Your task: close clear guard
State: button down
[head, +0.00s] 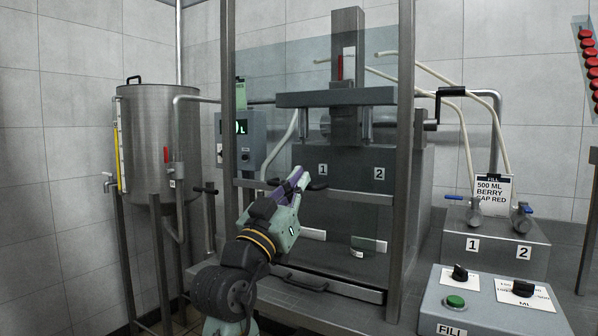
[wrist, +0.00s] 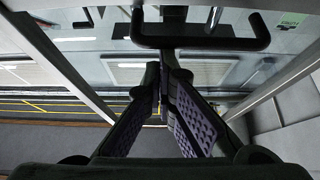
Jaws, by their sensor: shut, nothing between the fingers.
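The clear guard (head: 268,75) is a see-through panel between two upright metal posts of the machine. A metal rail (head: 350,196) runs along its lower edge at about mid-height, and the space below the rail is open. A dark bar handle (head: 318,185) sits at the rail, partly hidden behind my gripper. My gripper (head: 303,178) is shut and empty, with its tips at the handle. In the wrist view the black handle (wrist: 200,43) crosses just beyond the closed fingertips (wrist: 166,62). I cannot tell whether they touch it.
A small clear container (head: 368,246) stands inside the lower opening. To the left are a steel tank (head: 150,140) and a control box with a green display (head: 240,135). To the right are a valve block (head: 500,235) and a grey button box (head: 490,305).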

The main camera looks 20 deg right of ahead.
notch_tip(320, 180, down, 19)
jog(key=b, duration=1.1)
jog(key=shift+r, duration=0.2)
jog(key=shift+d, duration=0.1)
jog(key=shift+r, duration=0.1)
